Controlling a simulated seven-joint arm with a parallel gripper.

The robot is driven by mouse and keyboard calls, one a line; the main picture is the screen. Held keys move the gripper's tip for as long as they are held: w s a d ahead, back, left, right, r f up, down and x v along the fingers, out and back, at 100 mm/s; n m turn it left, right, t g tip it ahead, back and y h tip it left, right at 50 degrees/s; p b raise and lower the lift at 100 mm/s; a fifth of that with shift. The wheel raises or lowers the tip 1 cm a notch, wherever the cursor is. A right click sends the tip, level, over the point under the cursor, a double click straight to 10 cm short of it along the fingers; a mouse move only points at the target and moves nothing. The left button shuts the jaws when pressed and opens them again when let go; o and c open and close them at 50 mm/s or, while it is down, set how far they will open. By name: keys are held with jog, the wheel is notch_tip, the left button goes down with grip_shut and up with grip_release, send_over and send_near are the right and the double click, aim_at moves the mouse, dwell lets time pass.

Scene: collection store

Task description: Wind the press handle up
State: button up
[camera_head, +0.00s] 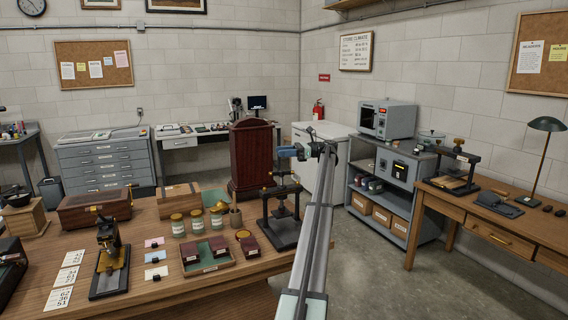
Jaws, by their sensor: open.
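A black screw press (283,212) stands upright on the wooden table, at its right end. Its base plate lies flat and its crossbar and handle are at the top. My gripper (281,168) is above the press, at the end of my arm, which reaches in from the bottom. It is open and empty. The fingertips are small and dark here, and I cannot tell whether they touch the handle or are apart from it. A second black press (459,172) stands on the desk at the right, away from my gripper.
Left of the press on the wooden table (190,283) are a green tray (222,262) with dark red boxes, several jars (178,225) and a small brass-and-black device (108,255). A dark red wooden cabinet (251,155) stands behind. Floor is clear right of my arm.

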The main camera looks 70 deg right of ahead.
jog(key=shift+r, duration=0.75)
